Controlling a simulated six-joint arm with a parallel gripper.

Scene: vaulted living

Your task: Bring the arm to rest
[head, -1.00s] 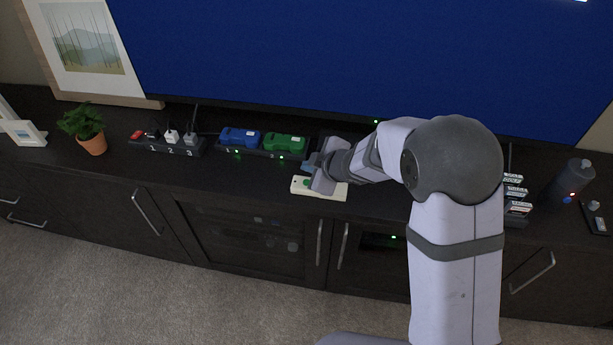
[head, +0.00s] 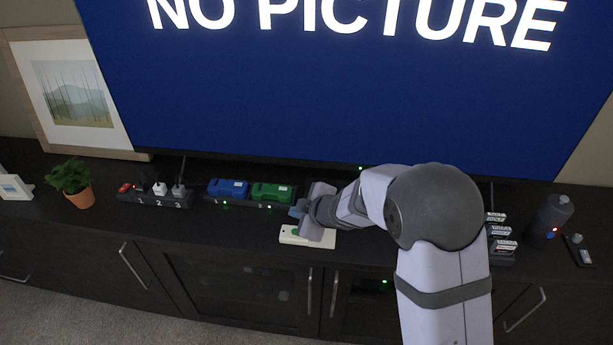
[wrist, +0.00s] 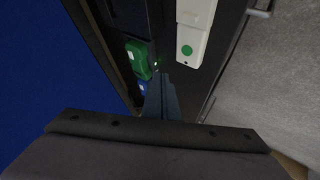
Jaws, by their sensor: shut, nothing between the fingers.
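My gripper (head: 298,211) is shut and empty, over the dark media cabinet, just behind and above a small white box (head: 322,239). In the wrist view its fingers (wrist: 163,88) are together and point toward the cabinet top, with nothing between them. The white box with a round green button (wrist: 187,50) lies to their right there and looks apart from them. My arm reaches in from the right and hides part of the cabinet top.
A dock with a blue pack (head: 228,188) and a green pack (head: 271,193) stands left of my gripper. Further left are a numbered power strip (head: 160,199) and a potted plant (head: 78,197). The television (head: 330,110) rises behind. A dark cylinder (head: 550,220) stands right.

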